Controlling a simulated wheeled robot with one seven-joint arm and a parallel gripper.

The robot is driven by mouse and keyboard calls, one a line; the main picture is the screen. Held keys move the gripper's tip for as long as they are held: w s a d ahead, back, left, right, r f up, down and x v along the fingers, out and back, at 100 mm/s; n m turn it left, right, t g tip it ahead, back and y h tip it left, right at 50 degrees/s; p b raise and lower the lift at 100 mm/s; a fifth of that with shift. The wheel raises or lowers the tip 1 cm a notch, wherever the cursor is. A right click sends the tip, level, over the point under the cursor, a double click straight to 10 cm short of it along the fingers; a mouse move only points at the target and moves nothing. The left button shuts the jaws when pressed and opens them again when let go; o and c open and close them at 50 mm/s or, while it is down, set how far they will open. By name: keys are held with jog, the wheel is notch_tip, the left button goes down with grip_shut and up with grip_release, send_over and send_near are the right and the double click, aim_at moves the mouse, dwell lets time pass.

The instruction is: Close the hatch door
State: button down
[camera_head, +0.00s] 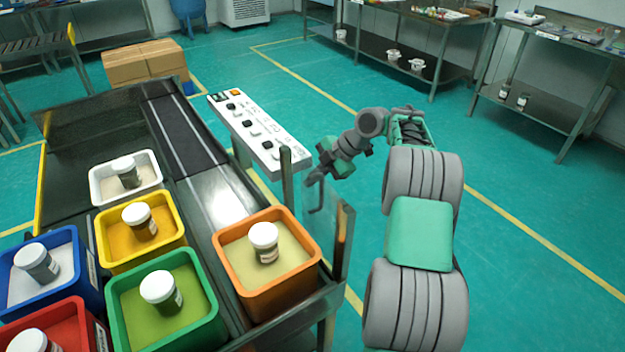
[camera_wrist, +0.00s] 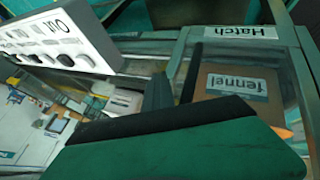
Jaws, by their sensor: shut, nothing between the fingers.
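The hatch door (camera_head: 328,222) is a clear panel with a dark frame, standing upright at the right side of the metal machine, beside the orange bin. Its label "Hatch" shows on the frame (camera_wrist: 240,32) in the wrist view. How far the door is open is unclear. My gripper (camera_head: 315,208) is shut and empty, pointing down close to the top part of the panel; I cannot tell if it touches. In the wrist view, its dark fingers (camera_wrist: 172,90) are near the frame's left side, and a brown surface with a "fennel" label (camera_wrist: 242,84) lies beyond the door.
A white control panel (camera_head: 262,135) with several black knobs stands behind the machine, left of my arm. The orange bin (camera_head: 287,292) holds a white-lidded jar. A green bin (camera_head: 203,332), a yellow bin (camera_head: 178,258) and others stand left. Clear floor lies right of my arm.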

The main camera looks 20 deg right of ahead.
jog(key=shift+a, duration=0.55)
jog(key=w+d+r+p, duration=0.4)
jog(key=d+r+p, duration=0.4)
jog(key=p, duration=1.7)
jog(key=shift+w+r+p, duration=0.3)
jog(key=shift+r+p, duration=0.05)
jog(key=shift+d+f+p, duration=0.1)
jog(key=shift+f+p, duration=0.05)
jog(key=shift+p, duration=0.2)
